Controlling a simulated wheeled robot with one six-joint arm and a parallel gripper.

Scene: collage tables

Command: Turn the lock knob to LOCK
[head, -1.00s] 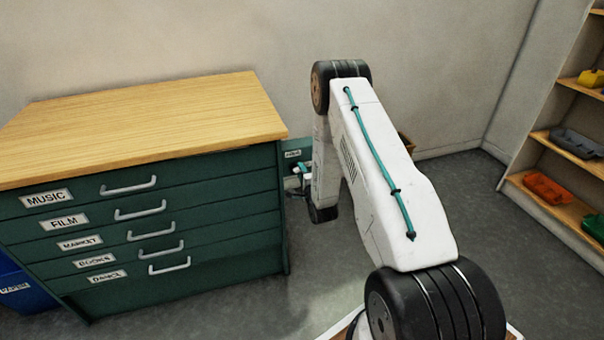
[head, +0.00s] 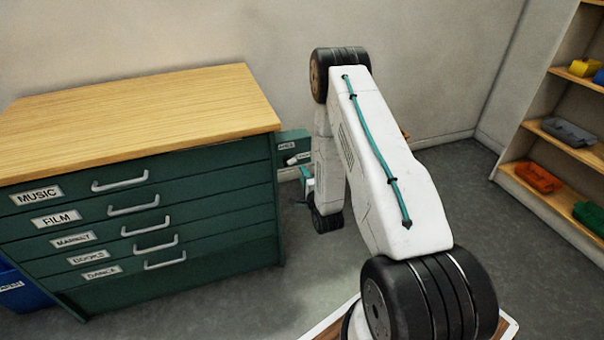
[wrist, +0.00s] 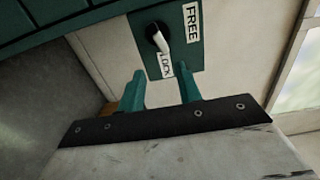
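The lock knob (wrist: 157,36) has a black round base and a white lever, on a dark green panel (wrist: 138,24) at the side of the drawer cabinet. In the wrist view the lever points at the LOCK label (wrist: 166,65), away from the FREE label (wrist: 192,22). The panel (head: 291,138) and the white lever (head: 292,160) show small in the head view. My gripper (wrist: 163,74) is open, its two teal fingers apart with nothing between them, short of the panel. In the head view my gripper (head: 307,180) is partly hidden by my arm, below the panel.
The green drawer cabinet (head: 150,215) with a wooden top stands at left. A blue bin (head: 20,290) is at its left end. A shelf (head: 535,150) with coloured trays stands at right. The wall is behind; grey floor lies open between cabinet and shelf.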

